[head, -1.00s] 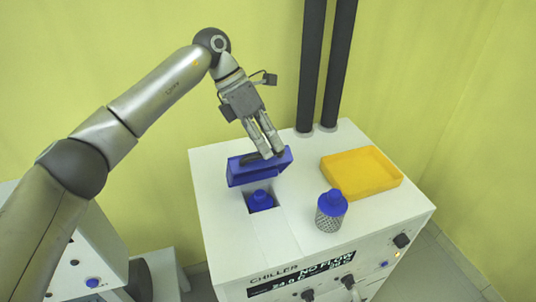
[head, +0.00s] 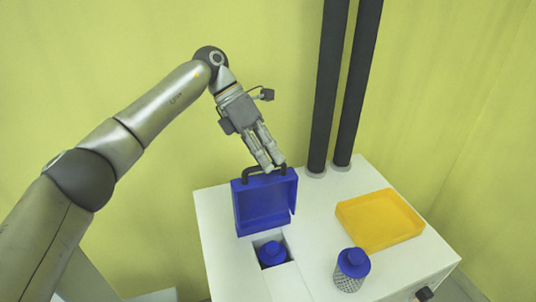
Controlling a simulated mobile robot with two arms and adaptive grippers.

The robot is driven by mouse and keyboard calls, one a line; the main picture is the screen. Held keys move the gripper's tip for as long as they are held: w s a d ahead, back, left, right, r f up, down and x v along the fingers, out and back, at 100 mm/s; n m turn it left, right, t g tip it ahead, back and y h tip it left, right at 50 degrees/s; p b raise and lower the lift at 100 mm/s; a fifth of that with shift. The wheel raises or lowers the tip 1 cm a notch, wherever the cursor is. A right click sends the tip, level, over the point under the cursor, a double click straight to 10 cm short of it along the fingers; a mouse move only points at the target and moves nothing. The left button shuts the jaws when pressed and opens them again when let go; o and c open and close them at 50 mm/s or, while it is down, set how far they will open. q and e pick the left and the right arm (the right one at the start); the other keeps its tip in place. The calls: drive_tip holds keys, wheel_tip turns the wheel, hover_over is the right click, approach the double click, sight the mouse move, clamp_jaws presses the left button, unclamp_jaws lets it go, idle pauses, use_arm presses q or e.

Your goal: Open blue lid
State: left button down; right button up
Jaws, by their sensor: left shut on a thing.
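The blue lid (head: 264,203) stands raised, nearly upright, behind a square opening in the top of the white chiller (head: 222,255). Its underside faces me. A dark handle (head: 248,173) sits at the lid's upper edge. My left gripper (head: 273,167) is shut on that handle, with its fingers pointing down from above. Inside the opening a blue cap (head: 272,253) shows. My right gripper is not in view.
A yellow tray (head: 372,246) lies on the chiller's right side. A mesh cylinder with a blue top (head: 353,262) stands in front of it. Two dark vertical pipes (head: 326,90) rise at the back, right of my gripper. A yellow-green wall is behind.

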use_arm(q)
drive_tip(key=shift+a+f, duration=0.25)
drive_tip(key=shift+f, duration=0.65)
drive_tip(key=c, duration=1.8)
unclamp_jaws()
drive_tip(key=shift+o, duration=0.2)
drive_tip(key=shift+w+f, duration=0.15)
drive_tip(key=shift+w, duration=0.25)
drive_tip(key=shift+s+d+r, duration=0.1)
drive_tip(key=shift+d+r, duration=0.05)
drive_tip(key=shift+r, duration=0.05)
drive_tip(key=shift+r, duration=0.1)
drive_tip(key=v, duration=1.2)
drive_tip(key=shift+d, duration=0.15)
